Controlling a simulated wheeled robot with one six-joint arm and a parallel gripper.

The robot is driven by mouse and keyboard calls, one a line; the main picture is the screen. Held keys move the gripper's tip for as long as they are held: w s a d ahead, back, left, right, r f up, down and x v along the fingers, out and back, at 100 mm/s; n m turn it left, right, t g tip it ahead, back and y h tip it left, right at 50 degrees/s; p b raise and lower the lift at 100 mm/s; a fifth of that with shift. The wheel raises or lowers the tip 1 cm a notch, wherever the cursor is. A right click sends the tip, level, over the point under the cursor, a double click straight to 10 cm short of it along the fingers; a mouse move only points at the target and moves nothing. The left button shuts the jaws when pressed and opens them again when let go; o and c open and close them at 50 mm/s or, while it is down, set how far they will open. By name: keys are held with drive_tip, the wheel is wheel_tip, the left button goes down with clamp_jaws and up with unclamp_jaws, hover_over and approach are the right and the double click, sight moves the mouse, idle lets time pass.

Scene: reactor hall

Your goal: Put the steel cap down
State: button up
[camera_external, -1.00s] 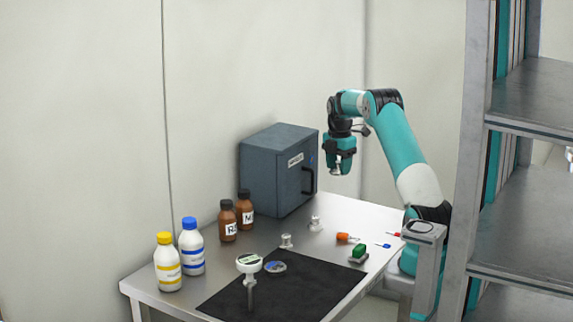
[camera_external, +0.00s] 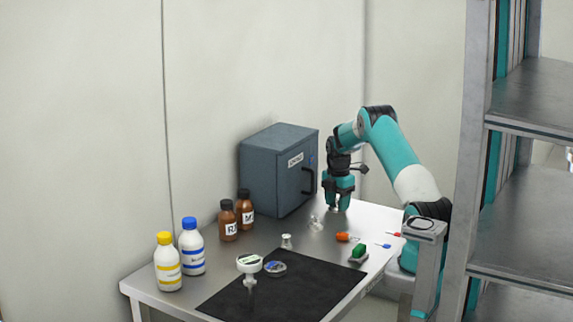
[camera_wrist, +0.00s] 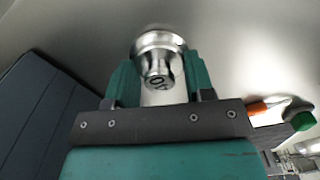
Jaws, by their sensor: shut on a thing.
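My gripper (camera_external: 337,204) points down low over the back right of the steel table, to the right of the grey cabinet. It is shut on a shiny steel cap (camera_wrist: 158,52), which the wrist view shows between the two teal fingers, its narrow knob toward the camera. A dark marking shows on the knob. Whether the cap touches the table or is just above it I cannot tell. Two similar small steel pieces stand on the table, one (camera_external: 316,222) just left of my gripper and one (camera_external: 286,241) farther forward.
The steel table (camera_external: 215,260) also bears a grey cabinet (camera_external: 272,172), white bottles (camera_external: 191,250), brown bottles (camera_external: 228,222) and a black mat (camera_external: 310,290). An orange-handled tool (camera_external: 343,237) and a green object (camera_external: 358,253) lie near the right edge. A metal shelf (camera_external: 520,190) stands right.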

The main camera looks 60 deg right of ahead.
drive_tip(key=shift+f, duration=0.1)
drive_tip(key=o, duration=1)
